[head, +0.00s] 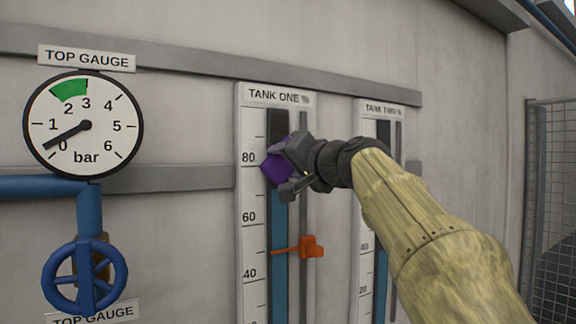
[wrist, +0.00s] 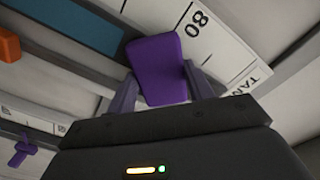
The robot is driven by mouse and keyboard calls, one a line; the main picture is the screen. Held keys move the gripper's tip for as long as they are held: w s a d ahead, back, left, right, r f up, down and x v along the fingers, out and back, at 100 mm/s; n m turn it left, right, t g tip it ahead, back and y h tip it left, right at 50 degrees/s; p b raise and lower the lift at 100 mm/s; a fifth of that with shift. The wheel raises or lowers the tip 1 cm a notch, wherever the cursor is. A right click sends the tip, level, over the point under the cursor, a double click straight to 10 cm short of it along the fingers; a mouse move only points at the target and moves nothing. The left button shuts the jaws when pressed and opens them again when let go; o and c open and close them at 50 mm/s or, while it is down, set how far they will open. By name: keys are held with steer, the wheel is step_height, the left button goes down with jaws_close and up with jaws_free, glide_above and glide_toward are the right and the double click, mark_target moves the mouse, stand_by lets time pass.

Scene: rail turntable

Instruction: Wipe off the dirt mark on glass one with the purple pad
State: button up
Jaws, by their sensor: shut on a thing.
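The purple pad (head: 277,166) is held between the two fingers of my gripper (head: 293,168), which is shut on it. In the head view the pad is in front of the tank one gauge near its 80 mark. Glass one (head: 279,222) is a tall strip, blue below and dark above, and the pad covers part of it. The wrist view shows the pad (wrist: 158,66) between the fingers, close to the scale, with the blue of the glass (wrist: 78,27) at upper left. I cannot tell whether the pad touches the glass. No dirt mark is visible.
An orange pointer (head: 300,247) sits on the rod right of glass one, below my gripper. The tank two gauge (head: 380,109) is to the right, partly behind my arm. A round pressure gauge (head: 83,125) and blue valve wheel (head: 85,276) are at left.

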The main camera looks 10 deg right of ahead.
mark_target(279, 130)
steer(key=shift+r, duration=0.3)
step_height(279, 130, up, 3)
steer(key=shift+w+p, duration=0.1)
steer(key=shift+p, duration=0.95)
steer(key=shift+r, duration=1.6)
steer(key=shift+r, duration=0.1)
steer(key=shift+r, duration=1.45)
steer(key=shift+f+b, duration=1.4)
steer(key=shift+f, duration=0.2)
